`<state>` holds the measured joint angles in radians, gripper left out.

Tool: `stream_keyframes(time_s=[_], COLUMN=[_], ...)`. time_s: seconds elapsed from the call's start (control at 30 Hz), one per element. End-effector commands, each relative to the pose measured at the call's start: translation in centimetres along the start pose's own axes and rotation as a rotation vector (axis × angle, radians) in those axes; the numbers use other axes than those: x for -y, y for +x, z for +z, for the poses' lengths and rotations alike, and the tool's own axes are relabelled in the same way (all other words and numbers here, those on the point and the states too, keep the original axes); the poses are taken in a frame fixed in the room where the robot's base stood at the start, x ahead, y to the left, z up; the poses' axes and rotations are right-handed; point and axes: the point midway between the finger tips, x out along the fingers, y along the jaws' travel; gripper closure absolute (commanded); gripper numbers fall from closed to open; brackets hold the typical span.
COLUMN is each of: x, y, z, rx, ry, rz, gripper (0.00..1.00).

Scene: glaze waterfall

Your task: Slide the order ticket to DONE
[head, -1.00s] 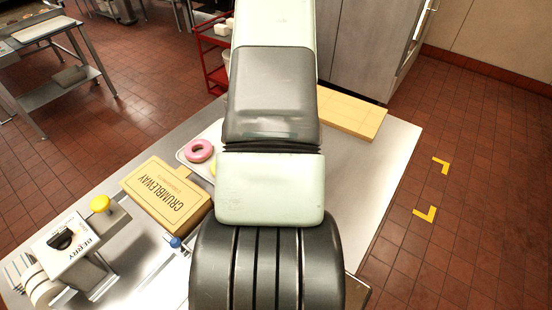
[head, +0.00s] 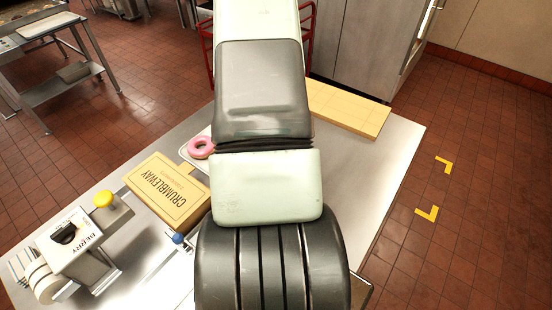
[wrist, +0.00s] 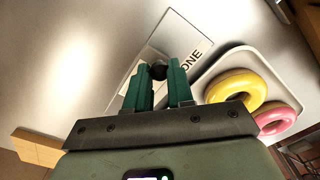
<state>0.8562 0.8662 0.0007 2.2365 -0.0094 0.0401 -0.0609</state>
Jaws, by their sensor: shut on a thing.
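In the wrist view, my gripper (wrist: 160,82) has its green fingers closed around a small dark knob (wrist: 158,71). The knob appears to belong to the order ticket, whose body I cannot make out clearly. A white label (wrist: 187,40) with letters ending in "ONE" lies flat on the metal counter, just beyond the fingertips. A grey strip or plate lies under the knob and partly behind the fingers. In the head view, my arm hides the gripper, the knob and the label.
A pale tray (wrist: 240,58) with a yellow donut (wrist: 236,88) and a pink donut (wrist: 275,118) lies close right of the fingers.

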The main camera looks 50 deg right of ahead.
Motion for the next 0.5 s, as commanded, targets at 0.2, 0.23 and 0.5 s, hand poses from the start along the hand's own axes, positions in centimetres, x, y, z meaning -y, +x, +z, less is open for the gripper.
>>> stream_keyframes(time_s=[0.2, 0.23, 0.5], x=[3.0, 3.1, 3.5], y=[0.0, 0.0, 0.0], z=[2.9, 3.0, 3.4], rx=[-0.001, -0.001, 0.002], ry=[-0.004, -0.004, -0.004], rz=[-0.001, -0.001, -0.002], gripper=[1.00, 1.00, 1.00])
